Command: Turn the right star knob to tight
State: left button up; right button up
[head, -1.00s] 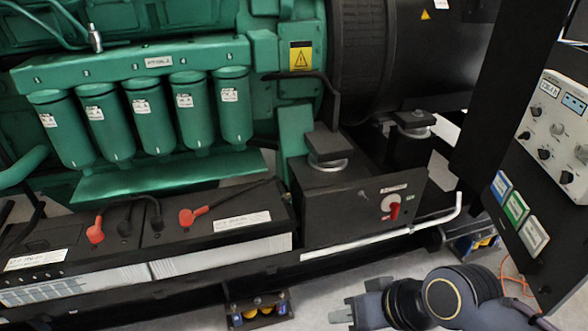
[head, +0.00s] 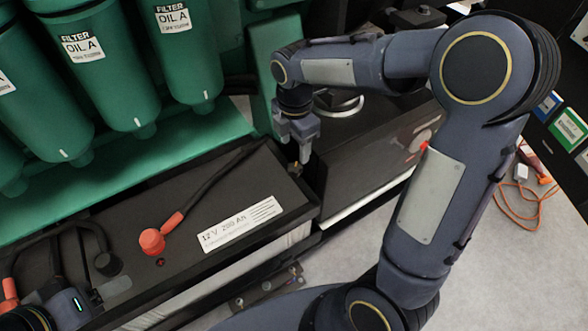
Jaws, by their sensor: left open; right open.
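No star knob shows clearly in the head view; a small pale brass-like piece (head: 296,167) by the battery's back right corner is too small to make out. My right gripper (head: 296,145) is open, its fingers pointing down just above that corner. It looks empty, and I cannot tell whether it touches anything. My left gripper (head: 115,292) shows at the lower left, low over the battery's front left part, partly cut off by the frame; it is open. My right arm hides much of the right side of the machine.
The black battery (head: 215,195) has a red terminal cap (head: 152,241) and a cable. Green oil filters (head: 95,60) hang behind it. A black box with a red switch (head: 420,142) lies behind my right arm. An orange cord (head: 500,225) is on the floor at right.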

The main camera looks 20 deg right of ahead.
aim_at(295, 167)
notch_tip(295, 167, down, 8)
jog(key=shift+r+b, duration=0.15)
jog(key=shift+b, duration=0.4)
jog(key=shift+c, duration=0.5)
jog(key=c, duration=0.9)
